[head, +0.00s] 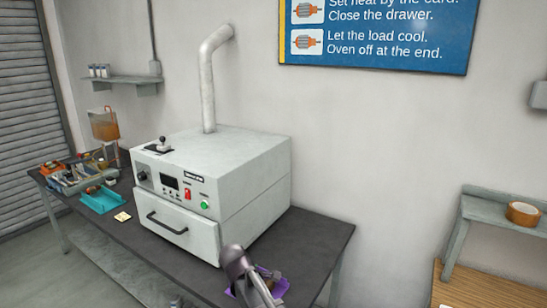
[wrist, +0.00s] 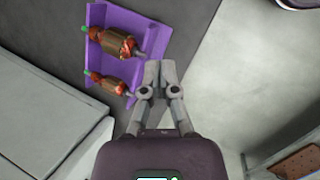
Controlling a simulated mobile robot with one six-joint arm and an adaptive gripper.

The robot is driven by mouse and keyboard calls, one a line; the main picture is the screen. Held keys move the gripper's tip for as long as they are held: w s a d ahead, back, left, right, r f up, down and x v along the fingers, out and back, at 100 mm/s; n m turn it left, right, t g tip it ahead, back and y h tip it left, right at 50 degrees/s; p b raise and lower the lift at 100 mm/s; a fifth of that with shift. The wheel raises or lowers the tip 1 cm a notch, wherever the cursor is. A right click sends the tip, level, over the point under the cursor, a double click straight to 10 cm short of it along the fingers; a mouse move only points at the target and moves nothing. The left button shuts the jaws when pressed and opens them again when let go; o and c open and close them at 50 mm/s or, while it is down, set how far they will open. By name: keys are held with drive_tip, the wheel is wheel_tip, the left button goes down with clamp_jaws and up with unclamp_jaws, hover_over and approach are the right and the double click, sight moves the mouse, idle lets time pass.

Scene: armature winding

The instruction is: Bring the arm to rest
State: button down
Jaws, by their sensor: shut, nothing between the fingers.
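My gripper (wrist: 160,72) is shut and empty in the wrist view, its fingertips close together beside the purple tray. In the head view my gripper and wrist show at the bottom, in front of the purple tray (head: 279,288), and hide part of it. The wrist view shows the purple tray (wrist: 96,18) with two armatures lying in it, an upper armature (wrist: 115,42) and a lower armature (wrist: 108,83), both with copper windings. The fingers appear to be above the table edge, to the right of the lower armature. I cannot tell how high they are.
A white oven (head: 215,175) with its drawer (head: 178,232) shut stands on the dark table (head: 318,238). A teal tray (head: 101,200) and a parts tray (head: 70,180) lie at left. A shelf with a tape roll (head: 523,213) stands at right. Floor beside the table looks clear.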

drive_tip(key=s+d+m+g+y, duration=0.1)
drive_tip(key=s+d+m, duration=0.2)
drive_tip(key=d+m, duration=0.2)
drive_tip(key=s+d+f+m+y, duration=0.1)
drive_tip(key=s+d+m, duration=0.3)
drive_tip(key=d, duration=0.5)
drive_tip(key=s+d+m+g+y, duration=0.1)
drive_tip(key=s+d+m+y, duration=0.1)
drive_tip(key=d+m, duration=0.4)
drive_tip(key=shift+s+d+f+m+g, duration=0.3)
drive_tip(key=shift+s+d, duration=0.5)
drive_tip(key=shift+d, duration=0.05)
